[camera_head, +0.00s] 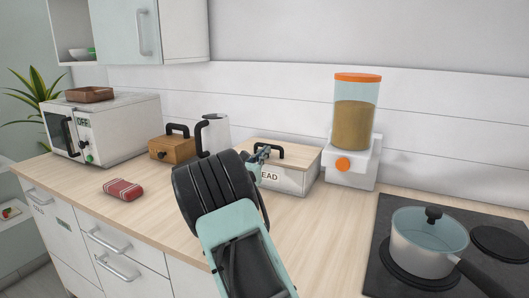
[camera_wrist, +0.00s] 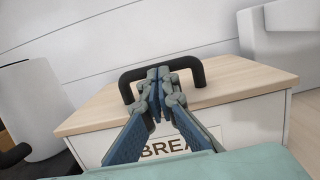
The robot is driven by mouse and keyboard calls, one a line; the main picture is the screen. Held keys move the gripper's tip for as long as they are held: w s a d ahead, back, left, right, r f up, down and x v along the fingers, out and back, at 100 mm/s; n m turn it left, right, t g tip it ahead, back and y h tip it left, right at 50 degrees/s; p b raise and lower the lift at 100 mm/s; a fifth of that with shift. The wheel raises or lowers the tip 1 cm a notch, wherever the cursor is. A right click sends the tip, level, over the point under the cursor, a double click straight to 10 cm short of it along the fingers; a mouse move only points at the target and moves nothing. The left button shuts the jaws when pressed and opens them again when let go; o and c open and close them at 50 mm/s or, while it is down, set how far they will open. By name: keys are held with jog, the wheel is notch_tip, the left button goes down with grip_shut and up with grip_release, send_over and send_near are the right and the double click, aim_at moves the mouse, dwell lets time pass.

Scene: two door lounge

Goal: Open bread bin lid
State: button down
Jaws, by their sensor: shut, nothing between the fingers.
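The bread bin (camera_head: 290,180) is a pale box lettered "BREAD", standing on the counter with a light wooden lid (camera_head: 296,154) that lies closed on it. A black arched handle (camera_wrist: 198,72) stands up from the lid in the wrist view. My gripper (camera_head: 264,150) is at the front side of the handle, with its fingers together and nothing held. In the wrist view its fingertips (camera_wrist: 158,72) overlap the opening under the handle bar. I cannot tell whether they touch the handle. My arm hides the bin's left front in the head view.
A white kettle (camera_head: 214,132) and a wooden box with a black handle (camera_head: 172,148) stand left of the bin. A cereal dispenser (camera_head: 355,115) stands close on its right. A hob with a pot (camera_head: 425,250) is at the right.

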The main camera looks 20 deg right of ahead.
jog(key=shift+r+p, duration=0.25)
jog(key=shift+p, duration=0.05)
